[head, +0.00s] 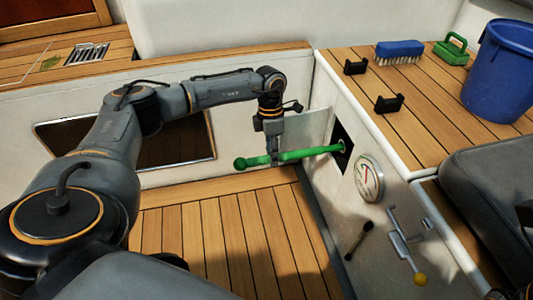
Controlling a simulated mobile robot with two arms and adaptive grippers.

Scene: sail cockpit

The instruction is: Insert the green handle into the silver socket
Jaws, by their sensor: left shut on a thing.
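The green handle (310,153) is a rod with a rounded knob at its left end. My left gripper (275,160) is shut on it near the knob and holds it nearly level. The rod's right end reaches into a dark square opening (341,145) in the white side panel. The silver socket (344,143) shows only as a small light patch in that opening, at the rod's tip. I cannot tell how deep the tip sits in it. My right gripper is not in view.
A round gauge (368,178), a black lever (358,240) and a latch with a yellow knob (419,279) are on the panel. Above are black brackets (389,103), a blue brush (399,51), a green scrubber (452,48) and a blue bucket (497,80). The wooden floor (220,235) is clear.

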